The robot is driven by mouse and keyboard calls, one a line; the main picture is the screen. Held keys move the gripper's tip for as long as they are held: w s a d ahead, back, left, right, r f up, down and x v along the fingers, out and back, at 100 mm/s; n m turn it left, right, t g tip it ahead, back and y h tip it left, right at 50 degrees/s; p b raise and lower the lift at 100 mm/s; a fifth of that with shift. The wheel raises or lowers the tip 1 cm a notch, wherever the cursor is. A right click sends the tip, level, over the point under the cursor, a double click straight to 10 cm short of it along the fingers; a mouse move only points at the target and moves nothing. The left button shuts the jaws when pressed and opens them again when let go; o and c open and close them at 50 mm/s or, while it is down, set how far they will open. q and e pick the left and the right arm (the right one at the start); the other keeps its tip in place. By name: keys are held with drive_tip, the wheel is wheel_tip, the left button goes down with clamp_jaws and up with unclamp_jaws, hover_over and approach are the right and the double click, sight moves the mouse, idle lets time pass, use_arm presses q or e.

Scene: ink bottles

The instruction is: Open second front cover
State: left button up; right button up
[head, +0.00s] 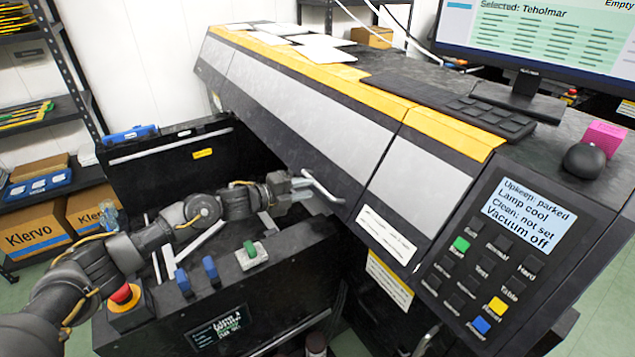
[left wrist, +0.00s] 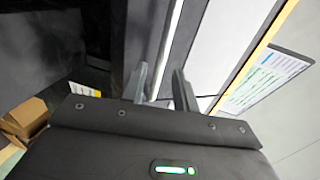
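The large printer has a long grey front cover (head: 290,100) with a yellow top strip, and a shorter grey cover section (head: 425,170) to its right. Both look shut. A pale bar handle (head: 324,188) stands out at the long cover's lower edge, near its right end. My left gripper (head: 303,188) is at this handle, coming from the left. In the left wrist view its two fingers (left wrist: 161,88) are spread apart. A pale bar (left wrist: 172,45) runs between them, with gaps showing; contact cannot be told. My right gripper is not in view.
A black control panel (head: 500,255) with buttons is at the right. Below my left arm is a dark machine bed (head: 285,285) with blue knobs and a red stop button (head: 122,294). A shelf (head: 45,115) with Klervo boxes stands at the left. Papers and a keyboard lie on top.

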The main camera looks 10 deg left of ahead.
sight(318, 184)
use_arm(q)
drive_tip(key=shift+p+x, duration=0.5)
drive_tip(key=shift+x, duration=1.95)
clamp_jaws()
